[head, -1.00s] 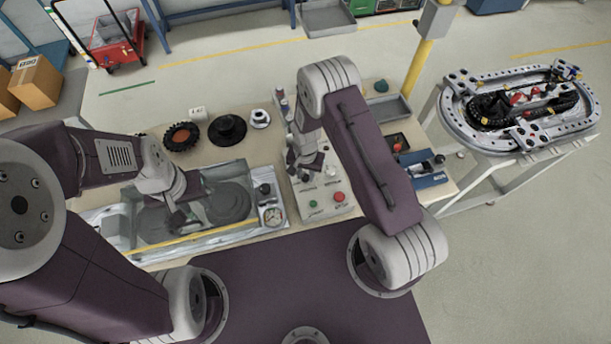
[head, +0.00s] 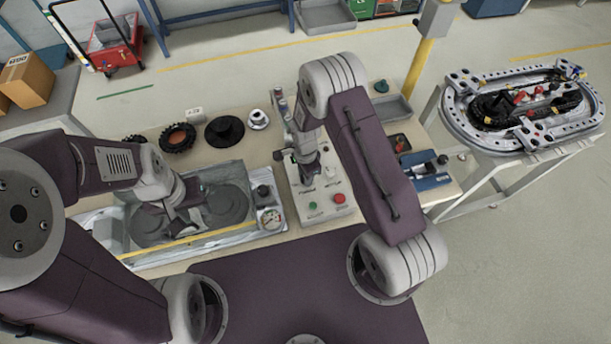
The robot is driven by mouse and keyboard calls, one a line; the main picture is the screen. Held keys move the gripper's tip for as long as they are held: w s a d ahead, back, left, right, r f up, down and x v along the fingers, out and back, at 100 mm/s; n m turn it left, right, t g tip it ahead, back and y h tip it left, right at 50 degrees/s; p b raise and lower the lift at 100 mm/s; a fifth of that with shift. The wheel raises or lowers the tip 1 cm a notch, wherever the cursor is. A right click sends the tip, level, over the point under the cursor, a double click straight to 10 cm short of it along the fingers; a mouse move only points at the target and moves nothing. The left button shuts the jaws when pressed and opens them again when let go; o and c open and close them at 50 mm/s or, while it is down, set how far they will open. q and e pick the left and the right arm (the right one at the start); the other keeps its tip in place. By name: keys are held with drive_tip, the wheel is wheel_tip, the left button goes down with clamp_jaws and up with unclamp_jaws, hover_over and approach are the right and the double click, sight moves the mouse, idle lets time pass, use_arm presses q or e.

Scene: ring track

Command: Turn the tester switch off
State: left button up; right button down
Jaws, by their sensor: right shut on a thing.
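The tester's control panel (head: 322,213) is a pale box on the table, with a green button (head: 313,206) and a red button (head: 339,198) at its near end. My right gripper (head: 310,178) points down at the middle of the panel and is shut on what appears to be the tester switch, which its fingers mostly hide. I cannot tell the switch's position. My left gripper (head: 184,222) hangs over the clear-walled tank (head: 215,239) left of the panel. Its fingers look apart, with nothing seen between them.
A black ribbed ring (head: 178,138), a black flanged disc (head: 224,132) and a small light part (head: 258,119) lie behind the tank. A blue tool (head: 428,178) lies to the right. A ring track (head: 470,136) stands on a separate table.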

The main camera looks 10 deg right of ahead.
drive_tip(key=shift+m, duration=0.4)
drive_tip(key=c, duration=1.1)
unclamp_jaws()
drive_tip(key=shift+a, duration=0.1)
drive_tip(key=shift+r, duration=0.15)
wheel_tip(320, 180, up, 9)
drive_tip(key=shift+f+b, duration=0.1)
drive_tip(key=shift+b, duration=1)
